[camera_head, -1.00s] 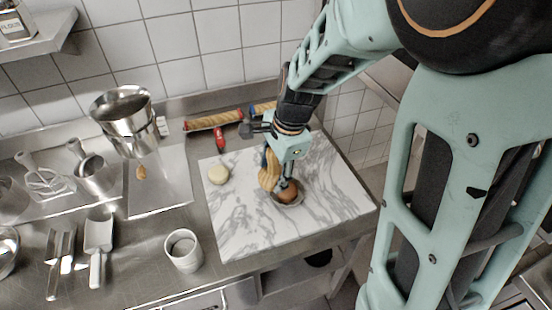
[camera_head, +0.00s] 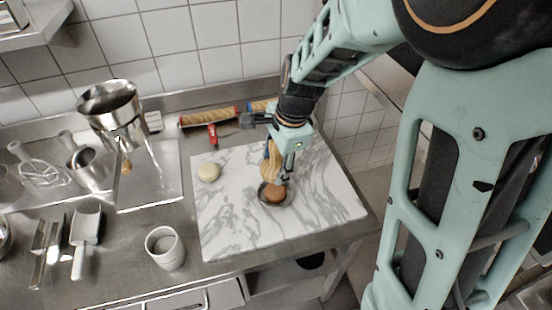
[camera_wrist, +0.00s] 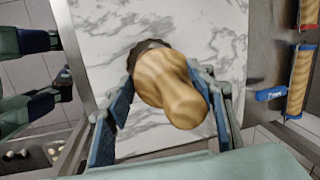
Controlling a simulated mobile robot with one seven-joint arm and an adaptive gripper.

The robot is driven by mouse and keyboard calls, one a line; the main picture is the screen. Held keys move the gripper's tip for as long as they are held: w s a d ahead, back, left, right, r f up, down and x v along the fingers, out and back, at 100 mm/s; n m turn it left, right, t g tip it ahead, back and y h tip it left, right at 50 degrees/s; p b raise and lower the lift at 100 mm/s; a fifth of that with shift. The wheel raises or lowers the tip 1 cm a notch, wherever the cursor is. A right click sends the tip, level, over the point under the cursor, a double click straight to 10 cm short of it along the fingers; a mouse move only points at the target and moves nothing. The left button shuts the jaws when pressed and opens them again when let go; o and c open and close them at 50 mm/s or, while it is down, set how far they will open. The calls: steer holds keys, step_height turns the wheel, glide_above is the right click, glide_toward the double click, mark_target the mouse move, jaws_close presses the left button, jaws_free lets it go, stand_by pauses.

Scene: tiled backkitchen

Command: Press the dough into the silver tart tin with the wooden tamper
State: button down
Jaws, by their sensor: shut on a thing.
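My gripper (camera_wrist: 165,110) is shut on the wooden tamper (camera_wrist: 175,90), with a finger on each side of its pale striped handle. In the head view the tamper (camera_head: 271,163) stands nearly upright, its darker brown lower end inside the small silver tart tin (camera_head: 288,202). The tin sits on the marble board (camera_head: 235,225). The dough in the tin is hidden under the tamper, and I cannot tell how firmly they touch.
Rolling pins, one with red ends (camera_head: 208,117), lie behind the board. A metal funnel (camera_head: 112,105) stands at the back left. A white cup (camera_head: 165,248) stands left of the board, with a metal scoop (camera_head: 86,230) further left. The board's front is clear.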

steer(key=b+x, duration=0.2)
steer(key=x, duration=0.1)
steer(key=d+b+x, duration=0.1)
steer(key=b+x, duration=0.1)
steer(key=shift+s+f, duration=0.1)
steer(key=shift+s, duration=0.3)
steer(key=shift+b+x, duration=0.65)
steer(key=shift+x, duration=0.25)
steer(key=shift+s+d+f+b, duration=0.15)
steer(key=shift+f+b, duration=0.6)
steer(key=shift+f, duration=0.75)
stand_by(1.2)
steer(key=shift+p, duration=1)
stand_by(2.5)
